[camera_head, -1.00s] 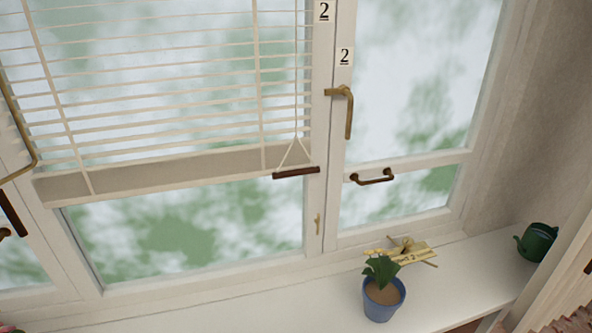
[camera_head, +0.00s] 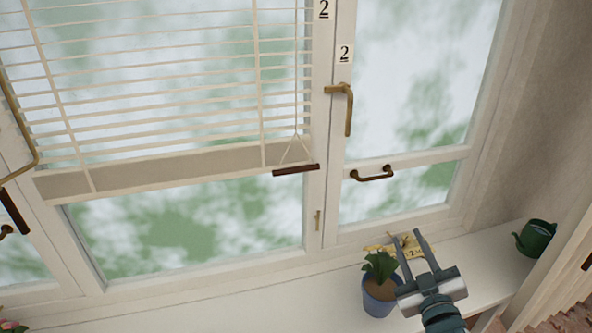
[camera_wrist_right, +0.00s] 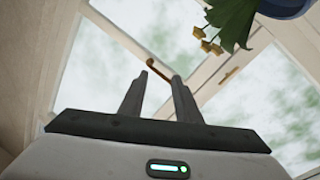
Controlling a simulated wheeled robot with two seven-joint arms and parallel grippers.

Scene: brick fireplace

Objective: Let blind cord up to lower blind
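The white slatted blind (camera_head: 170,100) hangs over the left window, its bottom rail (camera_head: 130,170) above the lower part of the glass. Its pale cord (camera_head: 295,75) runs down the right side and splits into a triangle ending in a dark brown bar handle (camera_head: 296,169). My right gripper (camera_head: 405,236) is open and empty, below and to the right of the handle, in front of the sill by the potted plant. The right wrist view shows its two fingers (camera_wrist_right: 160,80) apart with nothing between them. My left gripper is not in view.
A blue flower pot (camera_head: 377,298) with a plant stands on the white sill (camera_head: 250,305), close beside my right gripper. A dark green watering can (camera_head: 536,239) stands at the right. A brass window handle (camera_head: 347,108) and a brown pull handle (camera_head: 372,174) stick out from the right window.

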